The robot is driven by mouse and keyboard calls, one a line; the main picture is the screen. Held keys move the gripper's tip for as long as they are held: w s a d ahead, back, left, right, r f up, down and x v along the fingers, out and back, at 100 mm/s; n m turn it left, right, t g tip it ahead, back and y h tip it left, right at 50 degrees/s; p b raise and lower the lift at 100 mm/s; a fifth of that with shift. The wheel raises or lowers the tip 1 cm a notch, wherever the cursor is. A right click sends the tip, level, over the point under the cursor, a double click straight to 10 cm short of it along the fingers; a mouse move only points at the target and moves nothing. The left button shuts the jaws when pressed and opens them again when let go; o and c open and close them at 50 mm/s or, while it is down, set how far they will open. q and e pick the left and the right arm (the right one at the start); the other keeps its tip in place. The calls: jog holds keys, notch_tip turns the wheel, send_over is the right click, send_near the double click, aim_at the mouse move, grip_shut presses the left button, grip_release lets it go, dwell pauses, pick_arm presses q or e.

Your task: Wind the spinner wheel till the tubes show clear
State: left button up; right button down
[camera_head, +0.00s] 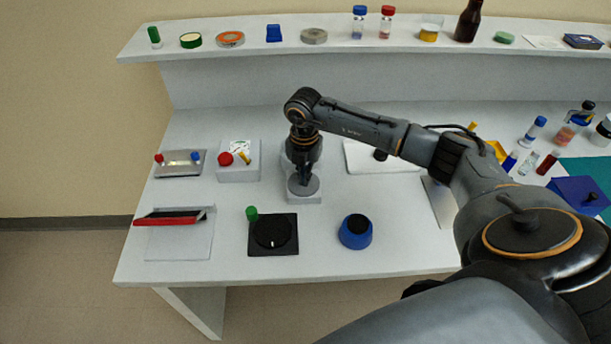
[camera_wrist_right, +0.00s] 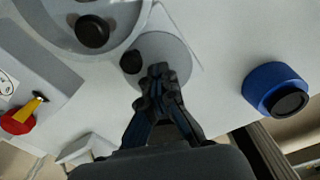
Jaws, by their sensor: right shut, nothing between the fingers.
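The spinner stands on the left part of the bench, on a white base (camera_head: 306,198), partly behind my right gripper. Its grey wheel (camera_head: 310,187) lies flat and also shows in the right wrist view (camera_wrist_right: 176,46), with a black knob (camera_wrist_right: 132,62) near its edge. Next to it in the wrist view is a larger round drum (camera_wrist_right: 60,12) with a black knob on top. I cannot make out tubes in it. My right gripper (camera_head: 304,183) points down over the wheel, shut and empty, its fingertips (camera_wrist_right: 160,72) close beside the knob. My left gripper is not in view.
A box with a red button and yellow lever (camera_head: 238,174) stands left of the spinner. In front are a black dial plate (camera_head: 288,247) and a blue round knob (camera_head: 356,239). A raised shelf (camera_head: 270,52) with small items runs behind. Bottles crowd the right side.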

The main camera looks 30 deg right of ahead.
jog(key=shift+s+a+f+m, duration=0.1)
jog(key=shift+f+m, duration=0.1)
jog(key=shift+m, duration=0.4)
jog(key=shift+s+a+f+m, duration=0.1)
jog(key=shift+f+m, duration=0.1)
jog(key=shift+m, duration=0.4)
jog(key=c, duration=2)
grip_release()
jog(key=shift+c, duration=0.2)
jog(key=o, duration=1.1)
jog(key=shift+w+f, duration=0.1)
jog(key=shift+w, duration=0.1)
jog(key=o, duration=0.9)
jog(key=shift+w+d, duration=0.15)
jog(key=shift+w, duration=0.1)
jog(key=shift+o, duration=0.2)
jog(key=shift+s+r, duration=0.1)
jog(key=shift+r, duration=0.1)
notch_tip(320, 180, up, 12)
